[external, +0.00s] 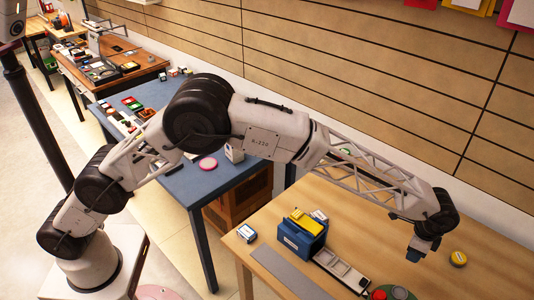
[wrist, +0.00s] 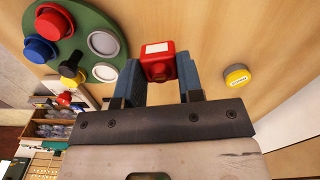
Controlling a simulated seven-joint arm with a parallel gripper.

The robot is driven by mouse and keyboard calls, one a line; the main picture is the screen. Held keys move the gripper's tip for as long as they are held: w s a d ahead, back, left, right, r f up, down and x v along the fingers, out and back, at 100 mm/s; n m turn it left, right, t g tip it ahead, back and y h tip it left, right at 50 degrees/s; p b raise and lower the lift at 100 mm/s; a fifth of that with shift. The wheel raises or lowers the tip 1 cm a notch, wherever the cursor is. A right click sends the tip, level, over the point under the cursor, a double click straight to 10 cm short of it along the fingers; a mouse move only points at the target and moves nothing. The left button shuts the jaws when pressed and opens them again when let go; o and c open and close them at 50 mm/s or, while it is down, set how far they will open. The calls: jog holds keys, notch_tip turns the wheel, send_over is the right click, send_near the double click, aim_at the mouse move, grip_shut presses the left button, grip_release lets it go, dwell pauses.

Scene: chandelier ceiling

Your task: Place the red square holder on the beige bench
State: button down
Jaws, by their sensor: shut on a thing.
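The red square holder (wrist: 158,62) is between the blue fingers of my gripper (wrist: 160,80) in the wrist view, with a white label on its face. My gripper is shut on it. In the external view my gripper (external: 415,255) points down over the right part of the beige bench (external: 470,270), and the holder cannot be made out there. The bench's wooden top also fills the upper wrist view (wrist: 210,30). I cannot tell whether the holder touches the bench.
A green board (wrist: 75,22) with coloured knobs lies beside the holder in the wrist view. A yellow round tin (external: 458,258) stands right of my gripper. A blue box (external: 300,238) with a yellow top and a grey tray (external: 340,268) stand to the left.

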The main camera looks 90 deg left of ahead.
jog(key=shift+d+r+m, duration=0.25)
jog(key=shift+d+m, duration=0.2)
jog(key=shift+d, duration=0.05)
jog(key=shift+d+r+m, duration=0.25)
jog(key=shift+d+m, duration=0.2)
jog(key=shift+d, duration=0.05)
jog(key=shift+f, duration=0.1)
send_over(404, 279)
jog(key=shift+f, duration=3.05)
jog(key=shift+f, duration=1.85)
jog(key=shift+f, duration=0.15)
jog(key=c, duration=0.8)
grip_release()
jog(key=shift+o, duration=0.2)
jog(key=shift+r, duration=0.2)
